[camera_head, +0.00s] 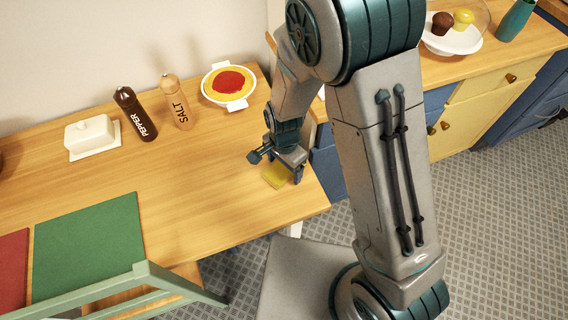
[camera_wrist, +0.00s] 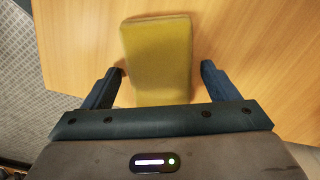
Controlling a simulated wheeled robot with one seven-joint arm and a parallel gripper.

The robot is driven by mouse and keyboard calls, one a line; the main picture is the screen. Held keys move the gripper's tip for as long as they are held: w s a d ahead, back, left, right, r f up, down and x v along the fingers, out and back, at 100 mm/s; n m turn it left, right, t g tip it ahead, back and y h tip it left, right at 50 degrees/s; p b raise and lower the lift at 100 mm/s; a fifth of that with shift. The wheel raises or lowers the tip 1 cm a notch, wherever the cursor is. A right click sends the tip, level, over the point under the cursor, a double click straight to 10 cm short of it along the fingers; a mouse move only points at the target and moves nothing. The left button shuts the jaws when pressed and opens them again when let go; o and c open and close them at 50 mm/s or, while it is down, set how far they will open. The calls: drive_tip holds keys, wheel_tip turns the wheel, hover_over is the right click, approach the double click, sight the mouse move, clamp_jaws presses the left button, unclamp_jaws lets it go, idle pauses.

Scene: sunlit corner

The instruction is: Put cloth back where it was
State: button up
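The cloth (camera_head: 275,177) is a yellow folded rectangle lying on the wooden table near its right end. My gripper (camera_head: 285,168) is low over the table at the cloth and partly hides it in the head view. In the wrist view the cloth (camera_wrist: 158,50) lies between the two spread fingers of my gripper (camera_wrist: 161,70), with a gap on each side. The gripper is open, and the cloth's near end runs down to the gripper's body.
On the wooden table (camera_head: 190,200) stand a butter dish (camera_head: 92,135), a pepper mill (camera_head: 135,113), a salt mill (camera_head: 176,103) and a white dish with red and yellow contents (camera_head: 229,83). A green mat (camera_head: 90,245) and a chair (camera_head: 165,283) are at the front left. The table's middle is clear.

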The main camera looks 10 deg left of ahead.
sight(284, 167)
wheel_tip(284, 167, up, 12)
drive_tip(key=p, duration=0.1)
drive_tip(key=s+d+r+n+t, duration=0.1)
drive_tip(key=s+d+r+n, duration=0.1)
drive_tip(key=d+r, duration=0.2)
drive_tip(key=s+d+r+n+t, duration=0.1)
drive_tip(key=d+r, duration=0.4)
drive_tip(key=d, duration=0.6)
drive_tip(key=s+d+r+n, duration=0.4)
drive_tip(key=d, duration=0.3)
drive_tip(key=shift+s+d+r+t, duration=0.15)
drive_tip(key=shift+s+d+t, duration=0.05)
drive_tip(key=shift+d+t, duration=0.2)
